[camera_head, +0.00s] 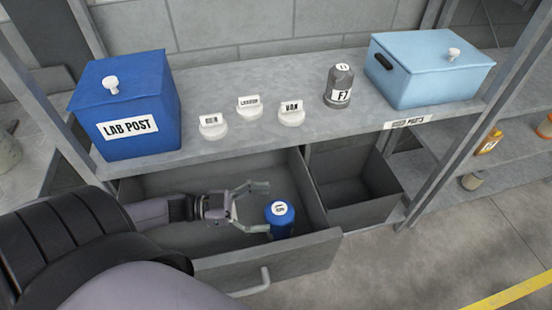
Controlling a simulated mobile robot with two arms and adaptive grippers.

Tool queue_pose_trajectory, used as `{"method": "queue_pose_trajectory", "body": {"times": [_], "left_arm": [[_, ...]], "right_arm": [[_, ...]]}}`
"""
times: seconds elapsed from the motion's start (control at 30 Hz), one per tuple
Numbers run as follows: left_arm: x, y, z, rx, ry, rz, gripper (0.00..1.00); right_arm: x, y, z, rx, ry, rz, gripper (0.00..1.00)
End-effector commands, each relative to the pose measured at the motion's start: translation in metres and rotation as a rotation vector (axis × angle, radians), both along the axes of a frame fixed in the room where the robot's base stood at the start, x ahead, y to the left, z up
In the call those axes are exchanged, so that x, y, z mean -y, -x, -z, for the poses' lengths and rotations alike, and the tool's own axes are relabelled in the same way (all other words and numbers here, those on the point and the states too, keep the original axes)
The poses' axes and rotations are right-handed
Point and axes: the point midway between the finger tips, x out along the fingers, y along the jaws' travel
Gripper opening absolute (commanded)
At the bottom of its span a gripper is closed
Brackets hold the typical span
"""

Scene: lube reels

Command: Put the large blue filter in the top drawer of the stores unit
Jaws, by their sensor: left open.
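The large blue filter (279,217) stands upright inside the pulled-out drawer (275,266) of the grey stores unit, near its right-hand side. It has a white label on top. My left gripper (264,208) reaches into the drawer from the left. Its fingers are spread open just left of the filter, and one fingertip is close to the filter's side. I cannot tell whether it touches. My right gripper does not show.
On the top shelf (220,145) stand a dark blue LAB POST box (124,103), several small white labelled holders, a grey canister (339,86) and a light blue lidded box (428,68). An open grey bin (355,190) sits right of the drawer. Other shelves stand at right.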

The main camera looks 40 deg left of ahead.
Motion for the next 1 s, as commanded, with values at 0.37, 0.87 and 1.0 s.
{"method": "queue_pose_trajectory", "body": {"times": [0.37,0.87,1.0], "left_arm": [[-0.03,0.022,0.0,0.001,0.0,-0.001,0.84],[-0.029,0.022,0.0,0.001,0.0,0.0,0.84],[-0.029,0.022,-0.011,0.001,0.0,0.0,0.84]], "right_arm": [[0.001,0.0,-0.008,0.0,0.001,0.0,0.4],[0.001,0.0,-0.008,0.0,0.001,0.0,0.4],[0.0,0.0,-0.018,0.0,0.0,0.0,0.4]]}}
